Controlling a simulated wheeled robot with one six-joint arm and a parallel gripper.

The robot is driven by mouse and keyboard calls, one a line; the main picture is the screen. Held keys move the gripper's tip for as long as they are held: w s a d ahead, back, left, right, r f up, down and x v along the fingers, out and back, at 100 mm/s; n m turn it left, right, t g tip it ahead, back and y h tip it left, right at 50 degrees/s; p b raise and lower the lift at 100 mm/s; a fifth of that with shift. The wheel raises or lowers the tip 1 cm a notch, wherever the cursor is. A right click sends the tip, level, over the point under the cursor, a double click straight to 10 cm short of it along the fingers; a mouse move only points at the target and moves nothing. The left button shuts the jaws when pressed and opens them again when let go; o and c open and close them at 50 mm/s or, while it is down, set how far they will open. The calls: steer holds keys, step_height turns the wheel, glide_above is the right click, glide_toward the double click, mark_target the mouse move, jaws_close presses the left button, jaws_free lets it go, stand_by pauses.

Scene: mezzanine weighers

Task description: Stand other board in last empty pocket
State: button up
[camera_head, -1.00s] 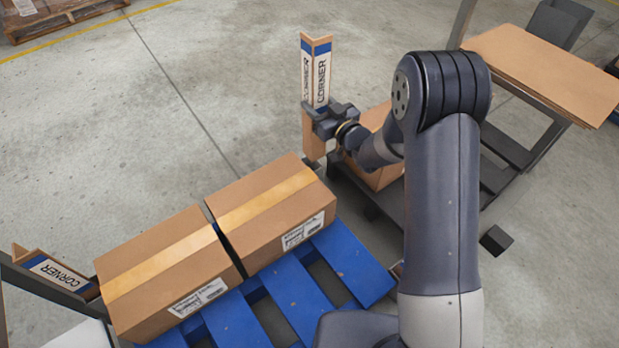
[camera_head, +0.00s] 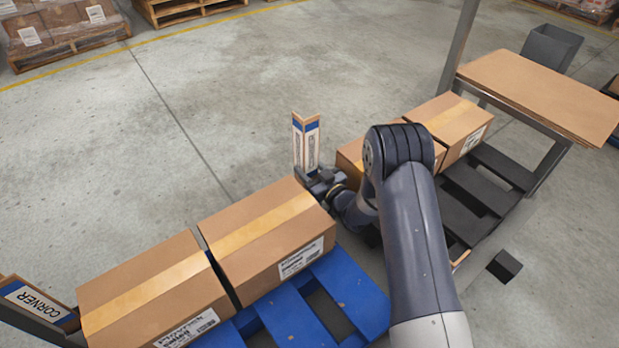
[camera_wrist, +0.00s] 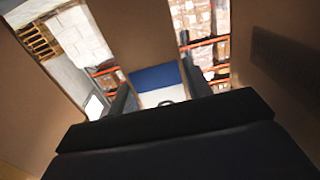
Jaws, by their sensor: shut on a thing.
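My gripper (camera_head: 319,180) is shut on a corner board (camera_head: 305,145), an upright L-shaped cardboard piece with a blue band and a white printed label. The board's lower part is hidden behind the near carton and the gripper. In the wrist view the held board (camera_wrist: 157,82) shows its blue and white faces between the fingers. Another corner board (camera_head: 38,303) marked CORNER stands at the left edge, by a dark frame. Two taped cartons stand on the blue pallet, the right one (camera_head: 265,250) closest to my gripper. I cannot make out an empty pocket.
The blue pallet (camera_head: 365,290) lies below the near cartons. More cartons (camera_head: 447,120) stand on a dark pallet behind my arm. A table with flat cardboard sheets (camera_head: 545,90) is at the right. Open concrete floor lies beyond.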

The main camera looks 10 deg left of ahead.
mark_target(312, 178)
steer(key=shift+f, duration=1.65)
steer(key=shift+b, duration=0.3)
steer(key=shift+f, duration=0.2)
steer(key=o, duration=1)
steer(key=shift+r, duration=0.1)
steer(key=shift+r, duration=0.2)
steer(key=p+v, duration=0.1)
steer(key=v, duration=1.1)
steer(key=shift+f, duration=0.1)
